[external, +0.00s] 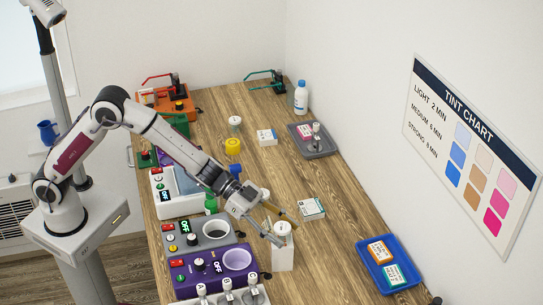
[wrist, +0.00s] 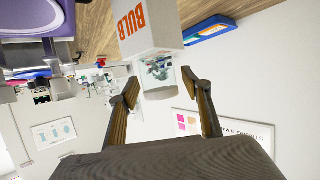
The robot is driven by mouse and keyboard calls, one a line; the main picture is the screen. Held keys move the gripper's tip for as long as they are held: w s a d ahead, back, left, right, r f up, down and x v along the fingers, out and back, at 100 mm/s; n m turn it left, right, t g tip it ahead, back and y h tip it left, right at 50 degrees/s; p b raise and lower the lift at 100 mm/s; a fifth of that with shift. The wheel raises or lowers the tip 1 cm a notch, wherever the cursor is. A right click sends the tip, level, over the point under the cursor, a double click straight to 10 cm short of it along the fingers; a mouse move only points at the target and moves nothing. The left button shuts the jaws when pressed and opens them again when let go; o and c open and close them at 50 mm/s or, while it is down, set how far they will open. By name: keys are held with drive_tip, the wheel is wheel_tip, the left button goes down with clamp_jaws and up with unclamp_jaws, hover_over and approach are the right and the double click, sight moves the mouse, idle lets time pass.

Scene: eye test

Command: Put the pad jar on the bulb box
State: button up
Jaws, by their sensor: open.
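The bulb box (external: 283,254) is a tall white box standing upright on the wooden table, right of the purple machine. In the wrist view, which is upside down, the box (wrist: 148,28) shows orange "BULB" lettering. The pad jar (wrist: 158,77) is clear with a white lid and mixed contents. It is upright on top of the box and appears to touch it. The jar (external: 282,228) also shows there in the external view. My gripper (external: 290,236) is open, with its fingers on either side of the jar. In the wrist view my gripper (wrist: 160,81) shows gaps beside the jar.
A blue tray (external: 368,270) with two small boxes lies to the right. A small white-and-teal box (external: 312,209) lies behind the bulb box. Machines line the left edge, including a purple one (external: 205,277). A grey tray (external: 325,150) stands farther back.

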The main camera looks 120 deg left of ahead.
drive_tip(key=shift+r, duration=0.15)
drive_tip(key=shift+s+r, duration=0.2)
drive_tip(key=shift+s, duration=0.1)
drive_tip(key=d+v, duration=0.1)
drive_tip(key=v, duration=1)
drive_tip(key=shift+s+a, duration=0.15)
drive_tip(key=shift+a, duration=0.35)
drive_tip(key=shift+r, duration=0.15)
drive_tip(key=s+d+r+n+g+y, duration=0.1)
drive_tip(key=s+d+r+g+y, duration=0.2)
drive_tip(key=s, duration=0.4)
drive_tip(key=s+d+r+n+y, duration=0.1)
drive_tip(key=s+d+r+y, duration=0.15)
drive_tip(key=s+r, duration=0.4)
drive_tip(key=s+d+f+g+h, duration=0.1)
drive_tip(key=s+d+f, duration=0.1)
drive_tip(key=s+d, duration=0.3)
drive_tip(key=s+d+f+g+h, duration=0.2)
drive_tip(key=s+d, duration=0.3)
drive_tip(key=s, duration=0.7)
drive_tip(key=s+d+f+m+g+h, duration=0.1)
drive_tip(key=s+d+f+g, duration=0.1)
drive_tip(key=s+d, duration=0.3)
drive_tip(key=s, duration=0.4)
